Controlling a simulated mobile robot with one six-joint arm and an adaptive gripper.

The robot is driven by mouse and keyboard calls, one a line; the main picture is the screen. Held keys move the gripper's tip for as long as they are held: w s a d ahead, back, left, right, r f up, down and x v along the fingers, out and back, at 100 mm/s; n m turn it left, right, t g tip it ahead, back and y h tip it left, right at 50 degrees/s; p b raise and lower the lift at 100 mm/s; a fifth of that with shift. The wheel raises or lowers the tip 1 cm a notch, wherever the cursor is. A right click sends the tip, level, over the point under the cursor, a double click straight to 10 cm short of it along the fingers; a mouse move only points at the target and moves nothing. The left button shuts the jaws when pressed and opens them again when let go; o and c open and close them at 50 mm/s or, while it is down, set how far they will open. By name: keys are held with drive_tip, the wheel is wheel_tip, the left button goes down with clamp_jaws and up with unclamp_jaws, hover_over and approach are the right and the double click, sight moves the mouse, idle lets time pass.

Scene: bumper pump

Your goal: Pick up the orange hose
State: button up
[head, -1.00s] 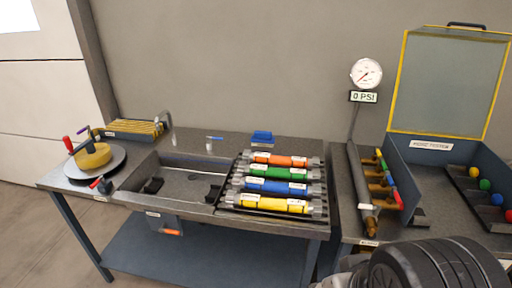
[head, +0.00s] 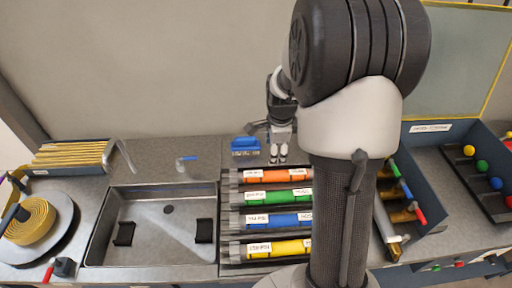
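The orange hose (head: 272,176) lies in the topmost, rearmost place of a dark rack, left to right, with pale labels and grey end fittings. My gripper (head: 278,160) hangs just behind and above it, fingers pointing down. The fingers look slightly apart and nothing shows between them, but they are small in this view. My arm stands in front and hides the right end of the orange hose and of the rack.
Green (head: 270,198), blue (head: 268,221) and yellow (head: 270,249) hoses lie in the rack in front of the orange one. A blue block (head: 245,145) sits behind the rack. A sink (head: 150,228) is to the left; a valve manifold (head: 402,195) is to the right.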

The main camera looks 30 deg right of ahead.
sight(274, 174)
drive_tip(key=f+b, duration=0.1)
drive_tip(key=f, duration=0.4)
drive_tip(key=w+d+f+b, duration=0.1)
drive_tip(key=f+b, duration=0.1)
drive_tip(key=f, duration=0.4)
drive_tip(key=w+d+f+b, duration=0.1)
drive_tip(key=f+b, duration=0.1)
drive_tip(key=f, duration=0.4)
drive_tip(key=shift+w+f, duration=0.25)
drive_tip(key=shift+c, duration=0.3)
drive_tip(key=shift+r, duration=0.1)
clamp_jaws()
